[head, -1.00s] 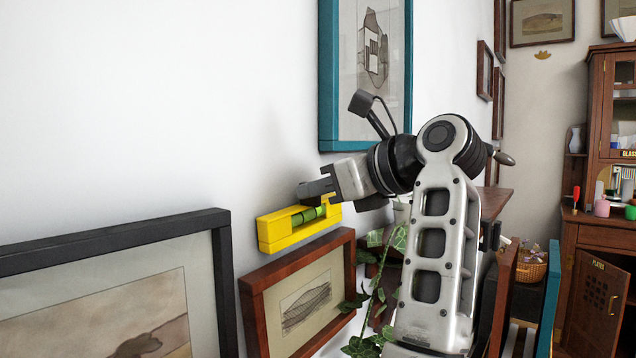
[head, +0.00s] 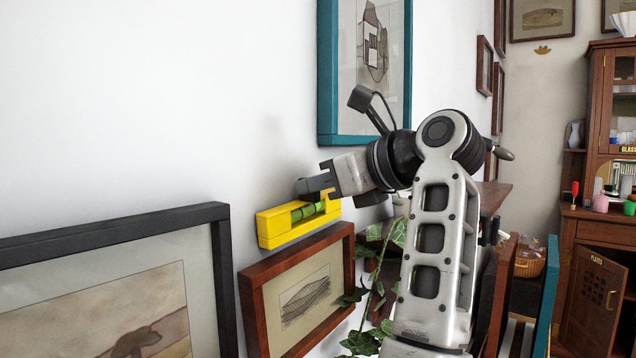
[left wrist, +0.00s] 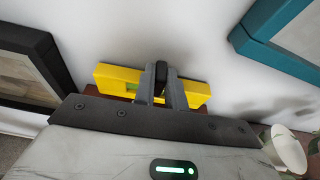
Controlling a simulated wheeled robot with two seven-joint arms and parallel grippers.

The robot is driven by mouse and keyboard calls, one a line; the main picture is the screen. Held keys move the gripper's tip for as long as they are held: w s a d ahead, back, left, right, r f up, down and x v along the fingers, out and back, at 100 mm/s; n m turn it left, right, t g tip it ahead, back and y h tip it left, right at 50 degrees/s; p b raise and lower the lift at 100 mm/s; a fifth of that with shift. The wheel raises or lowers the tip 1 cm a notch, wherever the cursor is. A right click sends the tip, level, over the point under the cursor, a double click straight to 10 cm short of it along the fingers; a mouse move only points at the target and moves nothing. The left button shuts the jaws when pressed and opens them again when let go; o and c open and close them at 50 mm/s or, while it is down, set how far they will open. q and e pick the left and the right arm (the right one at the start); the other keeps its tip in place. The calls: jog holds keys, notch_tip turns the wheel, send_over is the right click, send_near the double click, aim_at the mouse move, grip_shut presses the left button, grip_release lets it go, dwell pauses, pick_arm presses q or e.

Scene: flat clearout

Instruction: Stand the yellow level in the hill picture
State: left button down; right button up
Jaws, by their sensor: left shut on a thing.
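The yellow level (head: 285,226), with a green vial, is in the middle of the head view. It lies lengthwise just over the top edge of a brown-framed picture (head: 250,300) that shows a hatched hill-like shape. I cannot tell whether the level touches that frame. My left gripper (head: 322,196) is shut on the level near its right end. The left wrist view shows the level (left wrist: 115,76) between the fingers (left wrist: 160,88), with brown frame edge partly visible below it. My right gripper is not in view.
A black-framed picture (head: 222,262) stands at the left. A teal-framed picture (head: 328,75) hangs on the wall above. A trailing plant (head: 362,343) hangs beside the brown frame. A wooden cabinet (head: 590,225) and a basket (head: 530,262) are at the right.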

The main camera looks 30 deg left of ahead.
pick_arm(q)
jog(key=shift+f+b, duration=0.8)
jog(key=shift+f, duration=0.3)
dwell(1.6)
dwell(0.5)
jog(key=c, duration=1.4)
grip_release()
jog(key=shift+o, duration=0.2)
